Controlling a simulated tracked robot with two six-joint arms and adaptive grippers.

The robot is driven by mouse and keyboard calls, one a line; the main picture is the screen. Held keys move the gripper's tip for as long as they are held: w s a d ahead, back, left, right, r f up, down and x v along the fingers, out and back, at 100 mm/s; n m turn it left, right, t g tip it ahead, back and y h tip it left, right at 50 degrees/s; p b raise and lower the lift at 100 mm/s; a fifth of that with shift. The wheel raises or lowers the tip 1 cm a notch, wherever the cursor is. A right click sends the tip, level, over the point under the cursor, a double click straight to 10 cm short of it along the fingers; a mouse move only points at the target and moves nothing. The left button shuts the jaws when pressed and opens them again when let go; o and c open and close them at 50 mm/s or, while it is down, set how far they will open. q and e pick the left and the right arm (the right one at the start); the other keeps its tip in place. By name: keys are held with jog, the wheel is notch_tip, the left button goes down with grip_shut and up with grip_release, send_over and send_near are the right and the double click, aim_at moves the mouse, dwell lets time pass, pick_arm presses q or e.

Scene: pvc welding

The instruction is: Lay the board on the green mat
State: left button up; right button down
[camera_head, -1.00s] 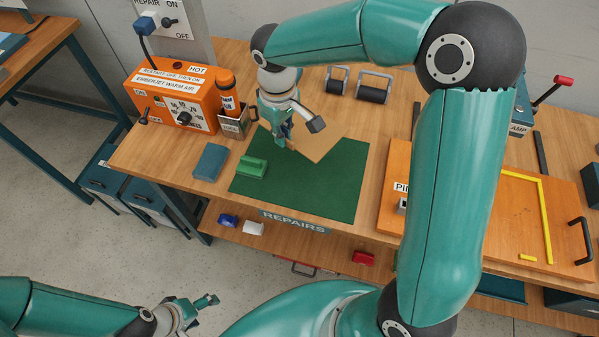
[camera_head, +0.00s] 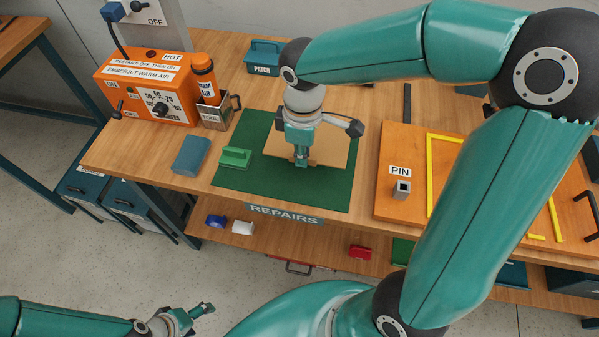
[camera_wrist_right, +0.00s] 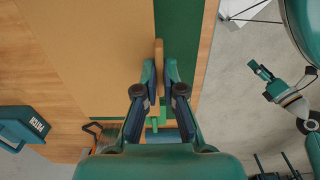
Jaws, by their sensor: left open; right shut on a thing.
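The board (camera_head: 335,149) is a flat tan sheet. In the head view it appears over the back part of the green mat (camera_head: 325,192), its edges roughly in line with the mat's. I cannot tell whether it touches the mat. My right gripper (camera_head: 301,162) is shut on a small tan grip (camera_wrist_right: 159,68) at the board's near edge and hides part of it. In the right wrist view the board (camera_wrist_right: 115,50) fills much of the left half. My left gripper (camera_head: 206,309) is open and empty, low over the floor in front of the bench.
A green-handled block (camera_head: 235,157) stands on the mat's left part, close to the board. A blue block (camera_head: 192,155), an orange heater (camera_head: 150,90) and a tool holder (camera_head: 216,112) stand further left. An orange panel (camera_head: 395,215) with a pin lies right of the mat.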

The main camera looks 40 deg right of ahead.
aim_at(302, 179)
jog(key=shift+f+b, duration=0.3)
jog(key=shift+f, duration=3.05)
jog(key=shift+f, duration=0.1)
jog(key=c, duration=1.3)
grip_release()
jog(key=shift+r, duration=0.2)
notch_tip(302, 179, up, 12)
jog(key=shift+f+p, duration=0.1)
jog(key=shift+p, duration=0.55)
